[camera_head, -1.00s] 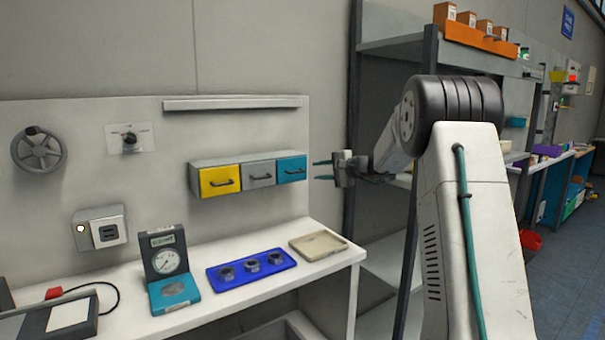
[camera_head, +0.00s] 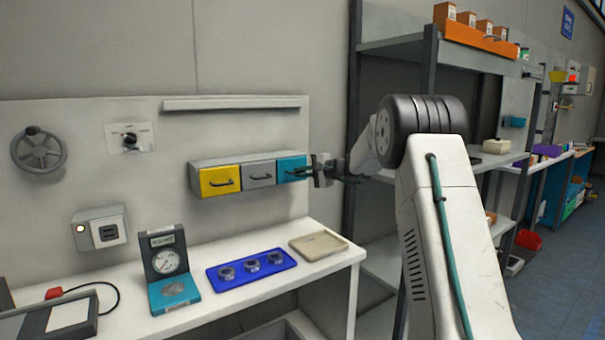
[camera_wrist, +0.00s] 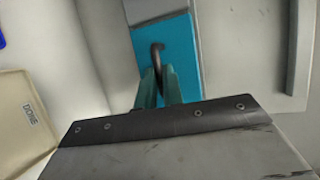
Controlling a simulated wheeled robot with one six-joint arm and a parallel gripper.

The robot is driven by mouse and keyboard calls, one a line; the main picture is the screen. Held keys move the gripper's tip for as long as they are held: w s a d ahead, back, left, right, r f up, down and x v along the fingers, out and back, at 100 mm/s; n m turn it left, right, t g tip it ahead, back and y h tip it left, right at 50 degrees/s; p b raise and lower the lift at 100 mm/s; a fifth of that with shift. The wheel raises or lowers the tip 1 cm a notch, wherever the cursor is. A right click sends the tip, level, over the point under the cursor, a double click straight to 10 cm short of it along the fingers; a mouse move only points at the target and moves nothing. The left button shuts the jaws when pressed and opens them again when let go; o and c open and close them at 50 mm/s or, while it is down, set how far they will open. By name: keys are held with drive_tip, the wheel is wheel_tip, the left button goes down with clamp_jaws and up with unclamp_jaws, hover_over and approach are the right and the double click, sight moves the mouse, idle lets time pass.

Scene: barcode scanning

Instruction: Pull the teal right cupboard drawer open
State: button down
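The teal right drawer (camera_head: 291,166) is at the right end of a small wall cupboard, beside the grey drawer, and its front looks flush with the others. In the wrist view the teal drawer front (camera_wrist: 180,60) fills the upper middle, with its dark curved handle (camera_wrist: 157,56) standing out from it. My gripper (camera_head: 303,171) is at the drawer front, reaching in from the right. In the wrist view its teal fingers (camera_wrist: 159,88) lie close on both sides of the handle, with little gap, and look shut on it. The fingers hide part of the handle.
The grey drawer (camera_head: 260,174) and yellow drawer (camera_head: 219,180) are to the left. Below, the white bench (camera_head: 318,268) carries a beige tray (camera_head: 318,245), a blue tray (camera_head: 222,284) with rings and a dial gauge (camera_head: 168,263). A shelf rack (camera_head: 427,110) stands behind my arm.

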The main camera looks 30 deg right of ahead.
drive_tip(key=s, duration=0.8)
drive_tip(key=shift+d, duration=0.15)
drive_tip(key=c, duration=1.5)
unclamp_jaws()
drive_tip(key=shift+c, duration=0.2)
drive_tip(key=v, duration=0.8)
